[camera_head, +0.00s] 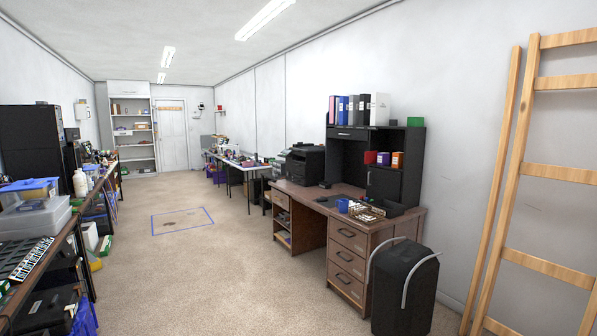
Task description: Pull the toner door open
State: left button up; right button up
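A black printer (303,163) stands on the far left end of the brown wooden desk, against the right wall. It is small and dark at this distance, and I cannot make out its toner door or whether that door is open or shut. Neither of my grippers is in view.
The desk (346,236) has drawers in front and a black hutch (347,148) with binders. A black bin-like object (404,290) stands at its near end, and a wooden ladder (520,180) leans on the right wall. The carpeted floor (220,265) between desk and left bench is clear.

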aim_at(300, 168)
jog(key=i+u, duration=0.35)
jog(key=i, duration=1.6)
jog(key=i+j, duration=0.1)
jog(key=i, duration=3.2)
jog(key=i+j+z, duration=0.15)
jog(key=i+z, duration=0.25)
jog(key=i, duration=0.15)
jog(key=i+j+z, duration=0.35)
jog(key=i, duration=0.2)
jog(key=i+j+z, duration=0.4)
jog(key=i, duration=0.1)
